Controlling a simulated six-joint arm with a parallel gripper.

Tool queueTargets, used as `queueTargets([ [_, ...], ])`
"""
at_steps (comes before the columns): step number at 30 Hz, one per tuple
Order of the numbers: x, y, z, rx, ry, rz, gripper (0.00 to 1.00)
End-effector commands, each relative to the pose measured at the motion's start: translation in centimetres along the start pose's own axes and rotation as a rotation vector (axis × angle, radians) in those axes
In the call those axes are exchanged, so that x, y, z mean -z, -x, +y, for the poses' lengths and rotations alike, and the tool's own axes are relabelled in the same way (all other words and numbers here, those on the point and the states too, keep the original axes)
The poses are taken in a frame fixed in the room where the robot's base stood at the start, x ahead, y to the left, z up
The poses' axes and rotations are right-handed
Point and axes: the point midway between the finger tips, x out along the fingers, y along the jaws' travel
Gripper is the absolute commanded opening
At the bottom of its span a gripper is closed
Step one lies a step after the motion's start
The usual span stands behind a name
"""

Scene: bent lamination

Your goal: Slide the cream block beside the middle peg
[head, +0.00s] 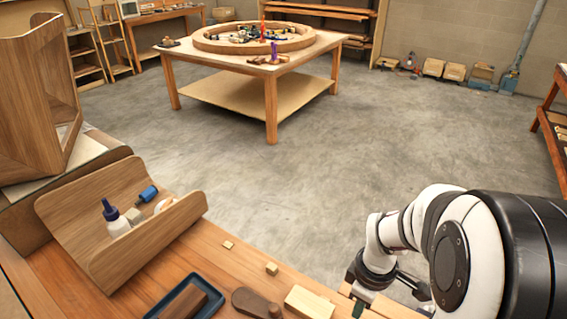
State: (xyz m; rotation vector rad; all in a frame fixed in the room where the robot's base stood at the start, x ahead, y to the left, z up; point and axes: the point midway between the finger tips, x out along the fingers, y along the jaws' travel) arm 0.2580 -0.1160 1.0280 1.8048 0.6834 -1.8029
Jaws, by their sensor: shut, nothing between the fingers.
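A pale cream block (310,302) lies on the wooden bench at the bottom of the head view. A small wooden cube-like piece (272,268) stands behind and left of it, apart from it. A flatter small wooden piece (228,244) lies farther left. These may be pegs, but I cannot tell for sure which is the middle peg. My gripper (358,300) is shut and empty, pointing down just right of the cream block. Its fingertips are small and dark here, and I cannot tell whether they touch the bench. My arm hides the bench's right end.
A dark rounded wooden tool (257,303) lies left of the cream block. Beyond it is a blue-rimmed tray (152,316) holding a dark wooden piece. A curved wooden holder (165,238) with a glue bottle (115,220) stands at the left. A table (180,52) stands across the floor.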

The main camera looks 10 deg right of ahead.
Motion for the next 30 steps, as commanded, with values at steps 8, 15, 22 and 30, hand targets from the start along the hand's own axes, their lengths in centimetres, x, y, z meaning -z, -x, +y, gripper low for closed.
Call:
queueTargets([
  [8,-0.3,-1.4,0.7,-0.001,0.063,-0.004,0.0],
  [15,-0.4,-6.2,0.6,0.003,0.063,-0.005,0.0],
  [22,-0.4,-11.1,0.6,0.002,0.062,-0.004,0.0],
  [30,3.4,-10.7,0.5,-0.004,0.064,-0.002,0.0],
])
